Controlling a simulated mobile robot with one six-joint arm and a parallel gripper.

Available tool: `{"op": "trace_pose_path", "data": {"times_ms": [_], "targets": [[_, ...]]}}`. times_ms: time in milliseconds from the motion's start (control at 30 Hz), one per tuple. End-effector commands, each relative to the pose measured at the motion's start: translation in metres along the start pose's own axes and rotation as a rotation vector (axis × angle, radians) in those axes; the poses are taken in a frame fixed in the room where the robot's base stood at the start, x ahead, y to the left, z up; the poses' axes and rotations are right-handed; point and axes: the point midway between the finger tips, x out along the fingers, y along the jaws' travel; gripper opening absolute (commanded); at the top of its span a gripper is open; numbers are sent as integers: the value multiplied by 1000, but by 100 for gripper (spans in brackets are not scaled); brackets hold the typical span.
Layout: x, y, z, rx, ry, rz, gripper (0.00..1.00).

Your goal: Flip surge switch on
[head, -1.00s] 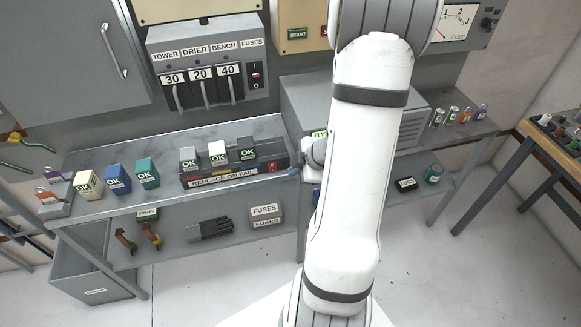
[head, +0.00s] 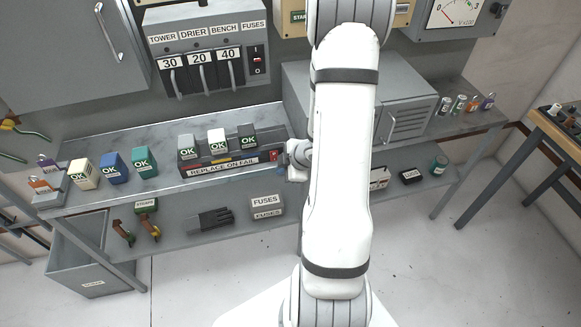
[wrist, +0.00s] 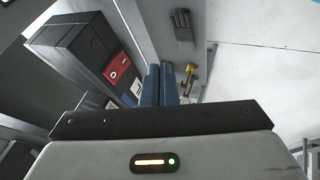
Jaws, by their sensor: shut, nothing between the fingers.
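The surge strip (head: 222,171), a dark block labelled "REPLACE ON FAIL", lies along the front of the grey bench. Several blocks marked "OK" stand on it. A red rocker switch (head: 274,156) sits at its right end. The switch shows larger in the wrist view (wrist: 117,66), with white O and I marks; I cannot tell which side is pressed. My gripper (head: 281,168) is shut and empty, its blue fingertips just in front of and below the strip's right end. In the wrist view the shut fingers (wrist: 158,68) point past the switch, to its right, apparently apart from it.
A large grey cabinet (head: 400,112) stands on the bench behind my arm. A fuse panel (head: 205,55) with levers and a small switch (head: 257,62) is on the wall. The lower shelf holds a fuses box (head: 266,208) and a dark glove-like thing (head: 208,220).

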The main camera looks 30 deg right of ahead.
Motion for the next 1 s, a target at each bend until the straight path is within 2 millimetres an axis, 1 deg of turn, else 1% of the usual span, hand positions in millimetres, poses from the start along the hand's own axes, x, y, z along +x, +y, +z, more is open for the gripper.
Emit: {"op": "trace_pose_path", "data": {"times_ms": [33,100,200,300,433,767,867,1000], "targets": [[10,1,0,-1,1,-2,0],[11,15,0,-1,0,0,0],[18,25,0,-1,1,0,0],[23,30,1,-1,1,-1,0],[25,34,2,-1,0,0,0],[26,35,2,0,0,0,0],[30,38,2,0,0,-1,0],[30,37,2,0,0,0,0]]}}
